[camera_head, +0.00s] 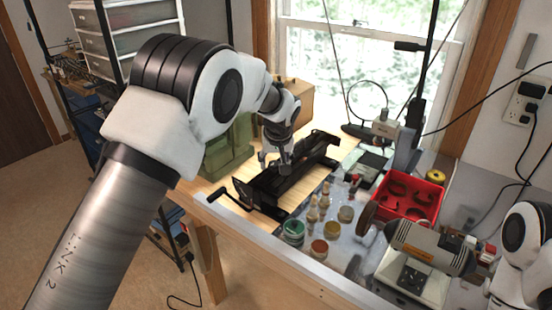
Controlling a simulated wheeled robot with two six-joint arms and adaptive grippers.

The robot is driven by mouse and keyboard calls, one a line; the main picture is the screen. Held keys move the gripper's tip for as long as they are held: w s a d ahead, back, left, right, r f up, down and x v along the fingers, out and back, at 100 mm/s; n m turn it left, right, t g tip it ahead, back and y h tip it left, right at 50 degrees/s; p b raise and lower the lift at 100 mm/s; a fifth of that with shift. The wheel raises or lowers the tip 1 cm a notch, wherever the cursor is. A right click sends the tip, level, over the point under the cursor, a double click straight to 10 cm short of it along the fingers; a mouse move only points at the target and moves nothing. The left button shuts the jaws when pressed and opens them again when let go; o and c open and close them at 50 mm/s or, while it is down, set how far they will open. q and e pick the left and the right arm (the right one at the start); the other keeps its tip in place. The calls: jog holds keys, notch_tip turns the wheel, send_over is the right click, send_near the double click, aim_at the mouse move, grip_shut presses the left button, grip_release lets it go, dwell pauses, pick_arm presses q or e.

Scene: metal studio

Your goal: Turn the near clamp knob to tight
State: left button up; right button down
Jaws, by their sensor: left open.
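A long black clamp-like device (312,154) lies on the light wooden bench top, running from lower left to upper right. A thin black lever (222,198) sticks out at its near left end. My left gripper (274,166) is open, pointing down over the middle of the device. Its fingers overlap the device in the picture, and I cannot tell whether they touch it. I cannot make out the near clamp knob clearly; the gripper hides part of the device. Part of my right arm (527,240) shows at the lower right edge, but its gripper is out of view.
Green cases (228,148) and a cardboard box (293,100) stand behind and left of the device. Several small jars (292,231), a red tray (432,184) and a bench grinder (432,246) crowd the bench to its right. The bench's front edge (265,243) is close.

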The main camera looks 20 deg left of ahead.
pick_arm(q)
jog(key=shift+s+r, duration=0.15)
jog(key=shift+s, duration=0.05)
jog(key=shift+s+a+r, duration=0.1)
jog(key=c, duration=0.6)
grip_shut()
